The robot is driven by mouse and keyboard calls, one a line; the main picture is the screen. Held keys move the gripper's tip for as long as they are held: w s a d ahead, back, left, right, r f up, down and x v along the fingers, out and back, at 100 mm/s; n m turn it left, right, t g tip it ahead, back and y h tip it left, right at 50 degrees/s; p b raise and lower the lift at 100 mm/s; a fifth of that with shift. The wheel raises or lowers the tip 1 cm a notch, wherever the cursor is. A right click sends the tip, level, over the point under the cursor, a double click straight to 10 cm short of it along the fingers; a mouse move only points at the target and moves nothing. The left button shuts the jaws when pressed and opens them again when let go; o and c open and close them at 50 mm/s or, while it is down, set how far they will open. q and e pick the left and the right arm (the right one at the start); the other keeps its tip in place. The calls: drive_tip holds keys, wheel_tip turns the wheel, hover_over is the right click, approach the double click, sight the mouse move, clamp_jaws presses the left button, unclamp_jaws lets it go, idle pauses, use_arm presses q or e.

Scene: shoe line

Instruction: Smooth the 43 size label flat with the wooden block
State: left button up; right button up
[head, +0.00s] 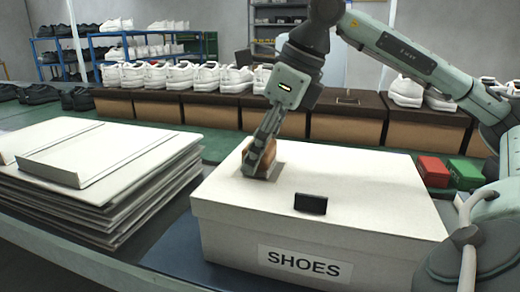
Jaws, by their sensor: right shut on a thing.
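A closed white shoe box (395,200) marked SHOES stands on the worktop in front of me. My right gripper (259,163) reaches down from above to the left part of its lid. It is shut on the brown wooden block (267,152), which is partly hidden by the fingers. The block is low over the lid; I cannot tell whether it presses on it. A grey patch, perhaps shadow, shows beside the fingers. I cannot make out the 43 size label; it may be hidden under the block. My left gripper is not in view.
A small black piece (310,203) stands on the lid near its front edge. A stack of flat white cardboard (110,215) lies left. Red (433,171) and green (466,173) boxes stand right. Brown shoe boxes (346,128) with white shoes line the back.

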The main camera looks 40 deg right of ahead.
sight(245, 180)
drive_tip(key=shift+s+a+r+p, duration=0.1)
drive_tip(key=shift+s+a+p, duration=0.25)
drive_tip(key=shift+a, duration=0.3)
drive_tip(key=shift+s+a+r+p, duration=0.1)
drive_tip(key=shift+s+a+p, duration=0.2)
drive_tip(key=shift+a, duration=0.35)
drive_tip(key=shift+s+a+f, duration=0.2)
drive_tip(key=shift+s+a, duration=0.1)
drive_tip(key=shift+a, duration=0.15)
drive_tip(key=shift+f, duration=0.2)
drive_tip(key=shift+w+d+b, duration=0.35)
drive_tip(key=shift+d+b, duration=0.15)
drive_tip(key=shift+d, duration=0.15)
drive_tip(key=shift+w+d+r+b, duration=0.15)
drive_tip(key=shift+w+d, duration=0.15)
drive_tip(key=shift+d, duration=0.3)
drive_tip(key=shift+w+d+f+b, duration=0.15)
drive_tip(key=shift+w+d, duration=0.1)
drive_tip(key=shift+d, duration=0.3)
drive_tip(key=shift+r, duration=0.1)
wheel_tip(245, 180, up, 6)
drive_tip(key=p, duration=0.6)
drive_tip(key=shift+r, duration=0.1)
